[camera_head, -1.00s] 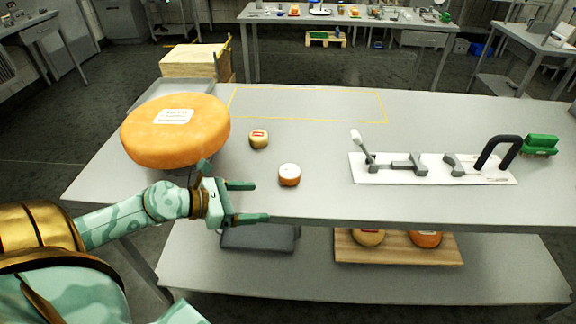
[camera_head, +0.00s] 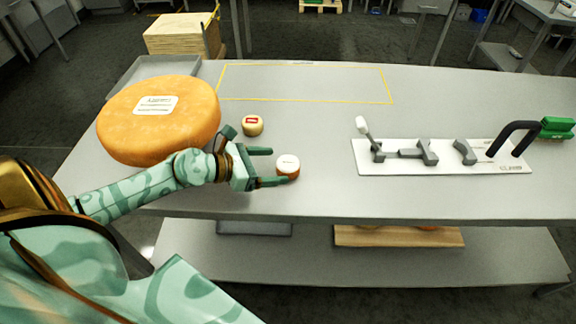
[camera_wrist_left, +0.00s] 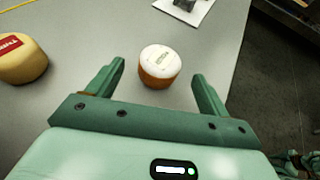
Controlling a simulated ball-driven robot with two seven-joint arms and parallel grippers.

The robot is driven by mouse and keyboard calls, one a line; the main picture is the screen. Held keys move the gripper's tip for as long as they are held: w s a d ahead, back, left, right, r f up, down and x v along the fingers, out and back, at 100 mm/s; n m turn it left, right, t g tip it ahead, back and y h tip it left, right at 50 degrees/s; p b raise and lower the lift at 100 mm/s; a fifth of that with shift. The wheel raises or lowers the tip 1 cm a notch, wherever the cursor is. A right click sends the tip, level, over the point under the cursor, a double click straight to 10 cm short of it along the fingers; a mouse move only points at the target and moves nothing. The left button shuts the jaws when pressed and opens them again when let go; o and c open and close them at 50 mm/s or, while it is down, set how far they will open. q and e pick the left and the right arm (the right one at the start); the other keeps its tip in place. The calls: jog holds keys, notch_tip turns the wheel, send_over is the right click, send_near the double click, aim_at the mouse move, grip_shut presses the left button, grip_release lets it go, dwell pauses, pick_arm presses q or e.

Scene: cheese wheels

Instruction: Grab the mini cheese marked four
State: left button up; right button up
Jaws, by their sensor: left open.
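A small orange cheese with a white top (camera_head: 288,166) stands on the table; faint lettering on its top is too small to read. It also shows in the left wrist view (camera_wrist_left: 160,66). My left gripper (camera_head: 276,167) is open, its two fingers on either side of this cheese near its fingertips, with gaps visible in the wrist view. A small yellow cheese with a red label (camera_head: 253,126) stands apart behind it, and at the left of the wrist view (camera_wrist_left: 20,60); its label is not clearly legible. My right gripper is not in view.
A large orange cheese wheel (camera_head: 160,122) sits at the left. The yellow-outlined area (camera_head: 300,84) is clear. The table's front edge is close.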

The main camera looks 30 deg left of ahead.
aim_at(281, 164)
pick_arm(q)
jog(key=x, duration=0.5)
jog(key=shift+w+d+b, duration=0.15)
jog(key=shift+w+b, duration=0.05)
jog(key=shift+b, duration=0.1)
jog(key=c, duration=1.1)
